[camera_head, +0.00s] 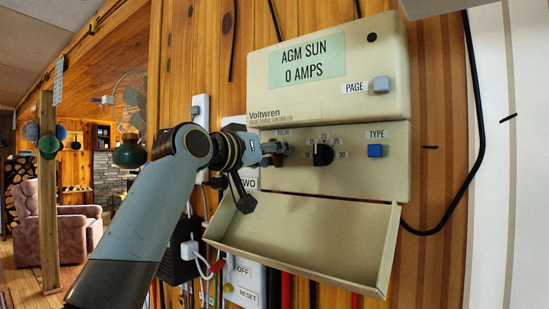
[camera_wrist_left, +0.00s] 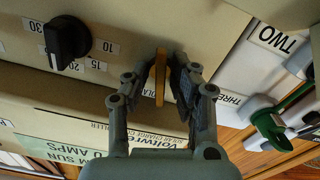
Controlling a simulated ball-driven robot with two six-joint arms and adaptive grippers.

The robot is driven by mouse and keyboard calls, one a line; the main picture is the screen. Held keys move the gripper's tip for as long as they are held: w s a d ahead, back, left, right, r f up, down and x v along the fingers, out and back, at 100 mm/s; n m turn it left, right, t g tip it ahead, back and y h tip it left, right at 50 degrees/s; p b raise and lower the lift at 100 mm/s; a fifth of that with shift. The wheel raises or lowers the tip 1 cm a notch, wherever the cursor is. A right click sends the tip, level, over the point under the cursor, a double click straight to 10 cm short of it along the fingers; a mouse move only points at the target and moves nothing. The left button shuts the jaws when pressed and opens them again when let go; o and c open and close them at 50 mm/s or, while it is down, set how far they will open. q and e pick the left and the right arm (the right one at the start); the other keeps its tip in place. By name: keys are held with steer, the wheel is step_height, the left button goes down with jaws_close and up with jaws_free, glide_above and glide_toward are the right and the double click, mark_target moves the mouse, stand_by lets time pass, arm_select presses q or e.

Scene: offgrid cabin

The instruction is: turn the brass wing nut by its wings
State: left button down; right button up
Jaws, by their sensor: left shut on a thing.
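The brass wing nut (camera_wrist_left: 160,72) shows in the left wrist view as a narrow upright brass strip, seen edge-on against the cream panel. My left gripper (camera_wrist_left: 166,85) is shut on it, with a dark finger on each side. In the head view my left gripper (camera_head: 277,151) reaches the left part of the controller's middle panel, near the SOLAR label. It hides the wing nut there. My right gripper is in neither view.
The cream charge controller (camera_head: 335,85) has a black knob (camera_head: 323,154) and a blue TYPE button (camera_head: 375,151) right of my gripper. Its lowered cover (camera_head: 310,235) juts out below. A black cable (camera_head: 477,110) runs down the right side.

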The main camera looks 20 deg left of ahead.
arm_select(q)
steer(key=shift+f, duration=0.1)
steer(key=m+b, duration=0.1)
steer(key=m, duration=0.2)
steer(key=shift+m, duration=0.3)
steer(key=m+b, duration=0.1)
steer(key=m, duration=0.1)
steer(key=shift+m, duration=0.7)
